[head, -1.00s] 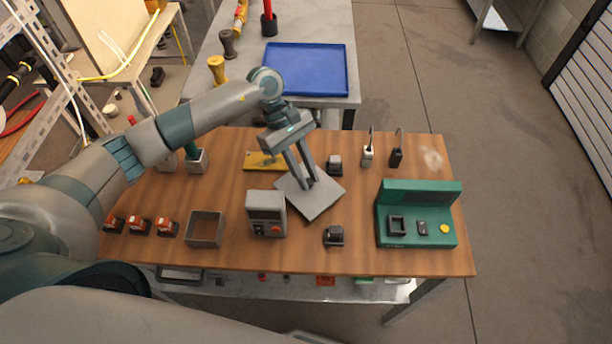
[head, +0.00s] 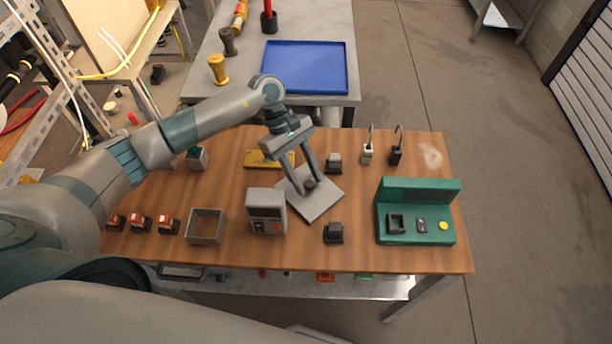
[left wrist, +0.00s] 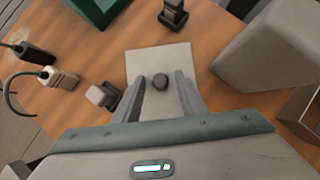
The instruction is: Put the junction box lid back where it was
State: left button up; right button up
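The junction box lid appears to be the grey square plate with a dark round knob (head: 318,207); it also shows in the left wrist view (left wrist: 160,57). It lies flat on the wooden table, turned at an angle. My left gripper (head: 308,187) is above the plate, with its fingers spread on either side of the knob. In the left wrist view, gaps show between the knob and both fingers of my left gripper (left wrist: 160,79). An open, empty grey square box (head: 205,227) stands at the front left of the table. My right gripper is out of view.
A grey control box (head: 266,211) stands close left of the plate. Small black blocks stand behind (head: 333,163) and in front (head: 333,233) of it. A green fixture (head: 417,212) is at right; a yellow plate (head: 262,159) lies behind. A blue tray (head: 305,67) is on the far table.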

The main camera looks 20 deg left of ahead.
pick_arm(q)
jog(key=shift+r+p, duration=0.2)
jog(key=shift+p, duration=0.1)
jog(key=shift+w+a+r+b, duration=0.1)
jog(key=shift+w+a+b, duration=0.05)
jog(key=shift+b, duration=0.2)
jog(key=b+v, duration=0.4)
jog(key=v, duration=0.7)
jog(key=shift+r, duration=0.25)
jog(key=shift+o, duration=0.2)
jog(key=shift+b, duration=0.3)
